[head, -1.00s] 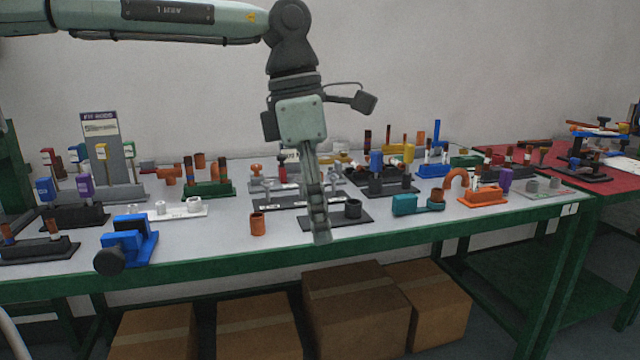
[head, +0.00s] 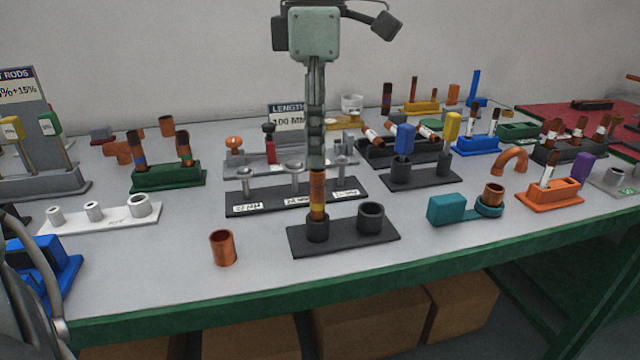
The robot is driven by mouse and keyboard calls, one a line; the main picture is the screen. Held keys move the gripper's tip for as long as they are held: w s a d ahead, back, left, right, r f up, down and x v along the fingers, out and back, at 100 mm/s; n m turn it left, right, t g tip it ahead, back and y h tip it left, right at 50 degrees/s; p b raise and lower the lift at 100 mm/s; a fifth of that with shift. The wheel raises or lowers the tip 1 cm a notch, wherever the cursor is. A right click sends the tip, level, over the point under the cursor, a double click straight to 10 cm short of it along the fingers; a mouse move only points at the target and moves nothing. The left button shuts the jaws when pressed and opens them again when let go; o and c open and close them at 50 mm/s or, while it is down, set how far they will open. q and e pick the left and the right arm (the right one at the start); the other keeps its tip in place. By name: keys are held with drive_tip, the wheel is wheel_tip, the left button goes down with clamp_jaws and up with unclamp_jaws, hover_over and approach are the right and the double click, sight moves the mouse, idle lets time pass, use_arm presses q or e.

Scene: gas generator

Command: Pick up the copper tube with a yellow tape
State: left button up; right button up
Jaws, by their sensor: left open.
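A copper tube with a yellow tape band (head: 317,190) stands upright in the left cup of a black two-cup holder (head: 345,242) near the table's front. The right cup is empty. My left gripper (head: 316,160) comes down from above, pointing down, with its fingers seen edge-on. Its tips are at the tube's upper end in the picture, and the tube's top is hidden by them. The jaws are open; I cannot tell whether they are around the tube or in front of it. My right gripper is not in view.
A short copper ring (head: 223,248) stands left of the holder. A black stand with several silver pegs (head: 296,196) is close behind. A teal piece (head: 448,208) and an orange block (head: 550,193) are to the right. The table's front strip (head: 200,290) is clear.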

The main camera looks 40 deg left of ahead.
sight(316, 188)
use_arm(q)
wheel_tip(316, 188, down, 8)
drive_tip(key=shift+s+d+r, duration=0.1)
drive_tip(key=shift+r, duration=0.05)
idle(0.3)
clamp_jaws()
